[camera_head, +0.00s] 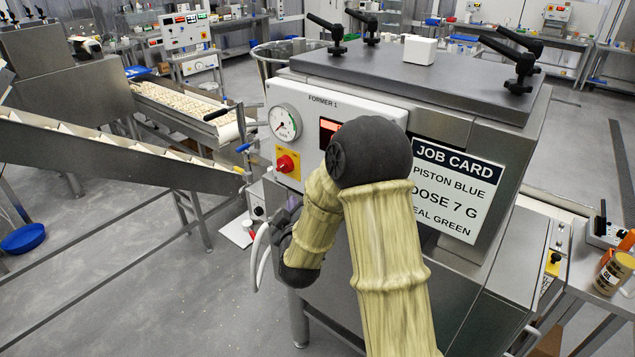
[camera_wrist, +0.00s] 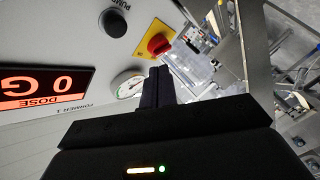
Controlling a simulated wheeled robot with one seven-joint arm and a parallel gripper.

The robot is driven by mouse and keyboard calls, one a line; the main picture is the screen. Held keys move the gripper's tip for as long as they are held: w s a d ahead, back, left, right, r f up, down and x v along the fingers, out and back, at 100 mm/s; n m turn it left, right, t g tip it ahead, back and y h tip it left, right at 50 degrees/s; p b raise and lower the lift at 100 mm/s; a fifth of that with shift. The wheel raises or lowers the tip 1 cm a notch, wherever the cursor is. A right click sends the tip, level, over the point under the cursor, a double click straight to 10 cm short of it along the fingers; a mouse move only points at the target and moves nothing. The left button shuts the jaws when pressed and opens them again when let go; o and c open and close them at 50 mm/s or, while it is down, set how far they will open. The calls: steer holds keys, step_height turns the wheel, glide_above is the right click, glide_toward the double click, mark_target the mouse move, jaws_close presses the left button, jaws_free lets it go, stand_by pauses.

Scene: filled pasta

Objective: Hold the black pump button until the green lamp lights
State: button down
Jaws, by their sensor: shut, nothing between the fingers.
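The black pump button (camera_wrist: 113,22), a round knob on the pale panel, shows at the top of the wrist view beside the word PUMP. In the head view it is hidden behind my arm. My gripper (camera_wrist: 157,78) is shut and empty, its fingers pointing toward the panel below the red knob. The fingertips appear apart from the pump button, to its lower right in the wrist view. The dose display (camera_wrist: 45,88) reads 0 G in orange; part of it shows in the head view (camera_head: 328,130). I can make out no lit green lamp on the panel.
A red knob on a yellow plate (camera_head: 286,162) and a round gauge (camera_head: 284,123) sit on the panel near my gripper. The job card (camera_head: 455,188) is to the right, partly covered by my arm. A conveyor (camera_head: 110,155) stands at left. Black clamp handles top the machine.

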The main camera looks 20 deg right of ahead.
steer(key=w+d, duration=0.4)
steer(key=d, duration=0.1)
steer(key=shift+w+d+p, duration=0.2)
steer(key=shift+d+p, duration=0.15)
steer(key=shift+d, duration=0.05)
stand_by(1.8)
steer(key=shift+w+d+b, duration=0.25)
steer(key=shift+d+b, duration=0.05)
steer(key=shift+b, duration=0.05)
steer(key=shift+w+d, duration=0.2)
steer(key=shift+d, duration=0.15)
stand_by(4.6)
